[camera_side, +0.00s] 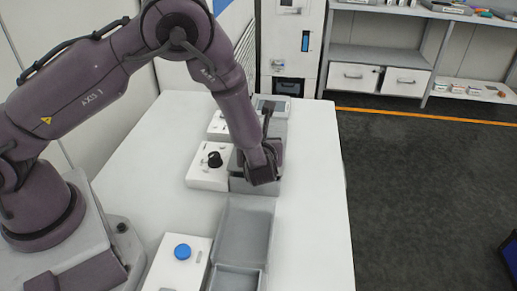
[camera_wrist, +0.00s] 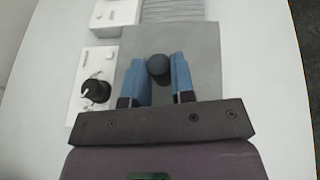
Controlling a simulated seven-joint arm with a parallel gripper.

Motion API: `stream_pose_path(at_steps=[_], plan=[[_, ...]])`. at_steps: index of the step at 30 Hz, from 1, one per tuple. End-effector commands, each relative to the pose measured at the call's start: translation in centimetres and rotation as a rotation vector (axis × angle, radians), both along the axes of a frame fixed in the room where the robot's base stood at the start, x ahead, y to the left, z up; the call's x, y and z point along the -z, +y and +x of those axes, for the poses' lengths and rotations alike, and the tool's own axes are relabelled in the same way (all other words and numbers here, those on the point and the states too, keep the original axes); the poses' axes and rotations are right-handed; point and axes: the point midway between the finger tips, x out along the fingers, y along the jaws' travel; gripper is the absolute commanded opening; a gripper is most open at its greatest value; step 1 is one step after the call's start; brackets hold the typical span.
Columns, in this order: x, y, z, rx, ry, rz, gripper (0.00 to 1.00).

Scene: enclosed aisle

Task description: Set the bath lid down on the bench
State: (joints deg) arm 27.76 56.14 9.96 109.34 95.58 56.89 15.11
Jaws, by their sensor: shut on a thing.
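My gripper (camera_wrist: 158,75) has its two blue fingers on either side of a dark round knob (camera_wrist: 158,65), shut on it. The knob stands on a flat grey square plate, the bath lid (camera_wrist: 200,50). In the side view my gripper (camera_side: 260,170) points down at a grey box (camera_side: 240,186) on the white bench (camera_side: 310,210). The gripper hides most of the lid there, and I cannot tell whether the lid rests on the box or is just above it.
A white unit with a black dial (camera_side: 205,170) stands left of the grey box. Nearer the camera are an open grey basin (camera_side: 245,225) and a white unit with a blue knob (camera_side: 182,251). More units stand behind. The bench's right strip is clear.

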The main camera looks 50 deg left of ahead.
Motion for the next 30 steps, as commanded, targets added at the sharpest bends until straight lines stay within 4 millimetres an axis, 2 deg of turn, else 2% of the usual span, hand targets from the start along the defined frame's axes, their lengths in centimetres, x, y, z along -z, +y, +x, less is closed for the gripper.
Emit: stream_pose_path(at_steps=[1,4,16,17,19,20,30], plan=[[0.9,0.0,-0.1,0.001,0.005,0.003,0.0],[1.7,0.0,-0.1,0.002,0.002,0.001,0.0],[2.1,0.0,-0.1,0.001,0.001,0.001,0.0],[2.0,0.0,-0.1,0.0,0.001,0.0,0.3],[2.0,0.0,-0.1,0.0,0.001,0.0,0.46],[2.0,0.0,-0.1,0.0,0.001,0.0,0.49],[2.1,-0.2,-0.2,0.002,0.001,-0.002,0.49]])
